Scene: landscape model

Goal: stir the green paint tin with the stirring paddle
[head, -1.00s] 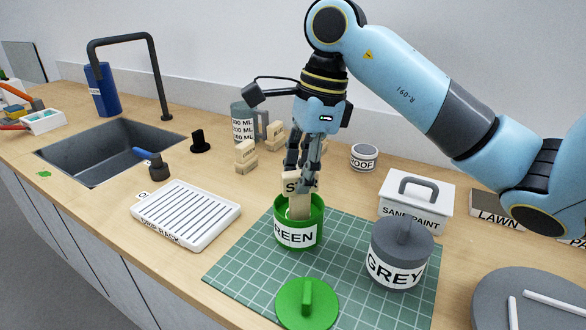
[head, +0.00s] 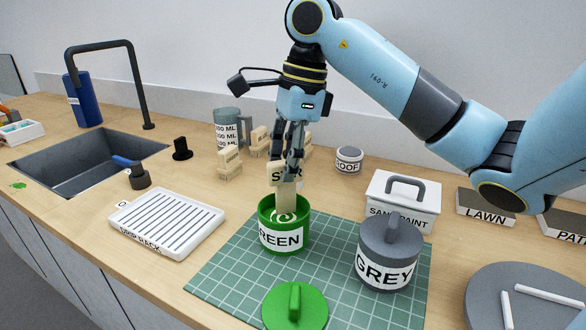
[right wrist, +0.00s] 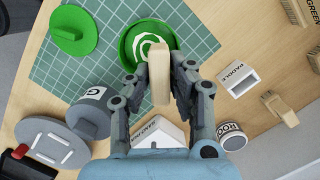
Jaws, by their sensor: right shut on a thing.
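The green paint tin (head: 284,237) stands open on the green cutting mat, with a pale swirl on the green paint inside. My right gripper (head: 287,167) is above the tin, shut on the wooden stirring paddle (head: 286,201). The paddle is upright, and its lower end goes down inside the tin's rim. How deep it reaches is hidden. In the right wrist view the paddle (right wrist: 159,75) is between the fingers, over the tin (right wrist: 146,38). The green lid (head: 295,308) lies on the mat in front of the tin. My left gripper is not in view.
A grey tin (head: 389,255) stands right of the green tin on the mat (head: 235,273). A white box (head: 403,201) is behind it. A white drip rack (head: 165,222) lies to the left, before the sink (head: 88,162). A measuring jug (head: 228,128) and wooden blocks stand behind.

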